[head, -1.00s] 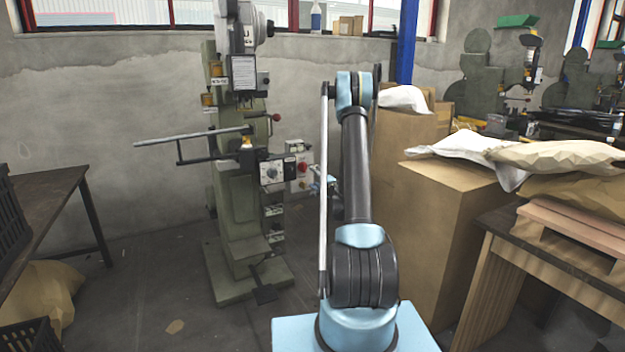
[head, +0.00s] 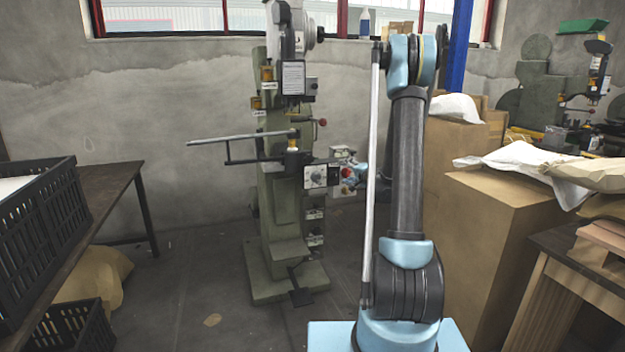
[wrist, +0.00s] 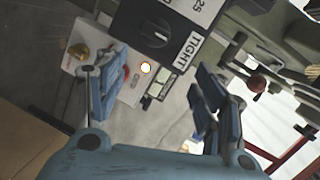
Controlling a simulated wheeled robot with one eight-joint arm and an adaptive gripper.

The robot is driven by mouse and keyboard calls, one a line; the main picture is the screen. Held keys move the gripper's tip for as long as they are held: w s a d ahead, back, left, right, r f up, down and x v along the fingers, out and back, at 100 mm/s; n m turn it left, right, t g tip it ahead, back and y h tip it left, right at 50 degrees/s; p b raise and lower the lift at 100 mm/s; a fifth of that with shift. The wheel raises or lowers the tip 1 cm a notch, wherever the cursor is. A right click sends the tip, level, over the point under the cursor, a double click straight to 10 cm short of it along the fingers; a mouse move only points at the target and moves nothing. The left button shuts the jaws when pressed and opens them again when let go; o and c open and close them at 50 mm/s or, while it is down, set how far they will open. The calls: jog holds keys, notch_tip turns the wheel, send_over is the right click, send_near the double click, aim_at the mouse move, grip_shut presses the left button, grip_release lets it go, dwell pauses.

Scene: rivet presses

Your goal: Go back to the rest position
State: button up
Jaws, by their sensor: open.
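My gripper (wrist: 160,92) is open and empty in the wrist view, its blue fingers spread apart. Beyond it is the press's control box (wrist: 158,28) with a black dial and a "TIGHT" label. Next to that is a panel with a yellow-and-red knob (wrist: 78,50) and a lit lamp (wrist: 146,67). In the head view my gripper (head: 346,168) is small and partly hidden behind my raised arm, in front of the press's controls. The green rivet press (head: 280,200) stands upright by the wall. I cannot tell how far the fingers are from the panel.
A dark table (head: 118,178) with a black crate (head: 45,235) is at left; another crate (head: 70,330) is below. Cardboard boxes (head: 490,225) stand close on my arm's right, with a wooden table (head: 560,262) nearer. Open floor (head: 190,285) lies left of the press.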

jog(key=s+a+r+n+g+h, duration=0.1)
jog(key=s+a+r+n+g, duration=0.15)
jog(key=s, duration=0.95)
jog(key=s+a+r+n+g, duration=0.2)
jog(key=s+a+n+g, duration=0.15)
jog(key=s, duration=0.85)
jog(key=s+d+f+n+g+h, duration=0.1)
jog(key=s+d+f+g+h, duration=0.1)
jog(key=s, duration=0.8)
jog(key=s+d+f+n+g+h, duration=0.1)
jog(key=s+d+f, duration=0.3)
jog(key=s, duration=0.6)
jog(key=s+d+f+n+g+h, duration=0.1)
jog(key=s+d+f+g+h, duration=0.1)
jog(key=s, duration=0.8)
jog(key=shift+s+d+f+n+g+h, duration=0.3)
jog(key=shift+s+d+f+g+h, duration=0.15)
jog(key=shift+d+h, duration=0.25)
